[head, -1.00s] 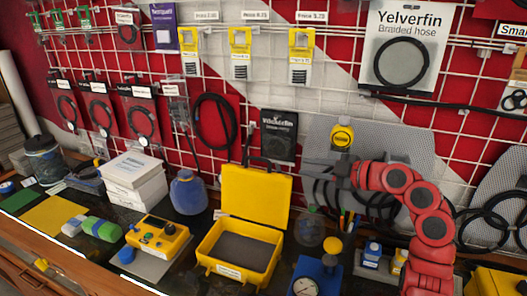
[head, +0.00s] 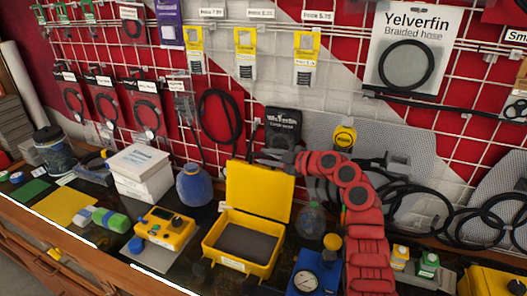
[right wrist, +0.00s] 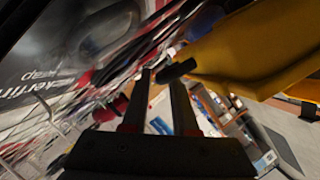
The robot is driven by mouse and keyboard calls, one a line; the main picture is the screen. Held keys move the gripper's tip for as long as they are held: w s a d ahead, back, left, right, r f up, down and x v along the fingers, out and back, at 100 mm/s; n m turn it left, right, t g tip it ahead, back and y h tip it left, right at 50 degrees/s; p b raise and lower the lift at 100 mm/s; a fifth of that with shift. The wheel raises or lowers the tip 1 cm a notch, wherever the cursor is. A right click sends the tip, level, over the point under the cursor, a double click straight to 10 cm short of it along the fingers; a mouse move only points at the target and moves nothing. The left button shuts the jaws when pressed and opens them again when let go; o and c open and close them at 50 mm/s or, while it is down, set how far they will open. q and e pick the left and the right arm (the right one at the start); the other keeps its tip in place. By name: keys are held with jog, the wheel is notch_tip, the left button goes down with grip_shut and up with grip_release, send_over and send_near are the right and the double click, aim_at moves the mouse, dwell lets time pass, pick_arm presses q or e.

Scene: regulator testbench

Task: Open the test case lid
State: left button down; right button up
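The yellow test case stands on the bench with its lid (head: 259,191) raised, leaning slightly back, and its base (head: 218,262) open to a dark grey lining. My right gripper (head: 265,157) is at the lid's top edge, near its upper right corner. In the right wrist view, my right gripper (right wrist: 162,72) has its two dark fingers apart with nothing clearly between them. The yellow lid (right wrist: 255,48) fills the upper right there, close to the fingertips; whether they touch cannot be told. My left gripper is not in view.
A blue gauge stand (head: 318,274) and a glass jar (head: 312,217) stand right of the case. A yellow meter (head: 165,229), blue bottle (head: 193,185) and white boxes (head: 139,170) are to its left.

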jog(key=shift+x, duration=0.85)
grip_shut()
jog(key=shift+f, duration=0.1)
dwell(0.8)
